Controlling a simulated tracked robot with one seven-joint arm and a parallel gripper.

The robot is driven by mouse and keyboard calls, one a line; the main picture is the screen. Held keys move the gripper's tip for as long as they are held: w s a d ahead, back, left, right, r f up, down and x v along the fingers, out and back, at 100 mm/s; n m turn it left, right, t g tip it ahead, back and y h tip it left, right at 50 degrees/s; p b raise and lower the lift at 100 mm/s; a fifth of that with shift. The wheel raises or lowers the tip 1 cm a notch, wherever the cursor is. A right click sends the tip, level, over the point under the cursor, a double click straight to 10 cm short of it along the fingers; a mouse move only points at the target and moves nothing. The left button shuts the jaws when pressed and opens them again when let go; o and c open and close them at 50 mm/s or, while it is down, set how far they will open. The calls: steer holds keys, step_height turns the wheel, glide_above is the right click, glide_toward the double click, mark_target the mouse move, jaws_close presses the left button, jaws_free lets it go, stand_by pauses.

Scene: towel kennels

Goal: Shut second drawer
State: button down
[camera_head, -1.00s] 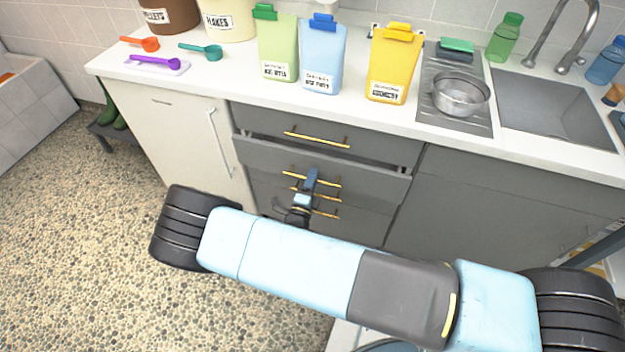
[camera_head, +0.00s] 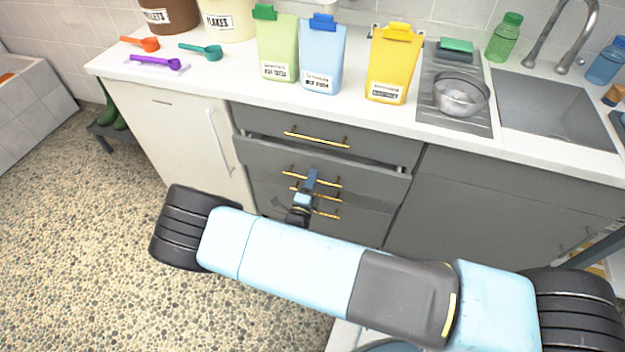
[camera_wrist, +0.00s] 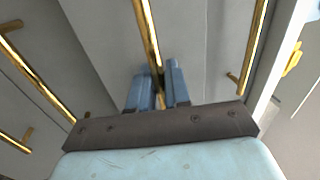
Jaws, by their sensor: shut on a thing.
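The second drawer (camera_head: 375,187) is in the grey cabinet, below the closed-looking top drawer. It stands out a little, with a narrow dark gap along its top edge. My gripper (camera_head: 311,178) is in front of it, with its blue fingers at the middle of the drawer's gold bar handle (camera_head: 330,184). In the wrist view the fingers (camera_wrist: 159,88) are shut on this handle (camera_wrist: 150,35), which runs up from between them.
Lower drawers have gold handles (camera_head: 325,214) close under my gripper. The counter (camera_head: 225,80) above holds scoops, green, blue and yellow food bags (camera_head: 393,65) and a metal bowl (camera_head: 461,95). A white cabinet door (camera_head: 185,140) is at left. Pebbled floor (camera_head: 90,240) is clear at left.

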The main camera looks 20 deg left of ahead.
steer(key=shift+f+x, duration=0.25)
steer(key=shift+x, duration=0.8)
steer(key=shift+f+x, duration=0.25)
steer(key=shift+x, duration=0.85)
steer(key=shift+w, duration=0.15)
steer(key=c, duration=1.3)
jaws_free()
steer(key=shift+o, duration=0.2)
steer(key=a+v, duration=0.1)
steer(key=v, duration=1.3)
steer(key=shift+d, duration=0.45)
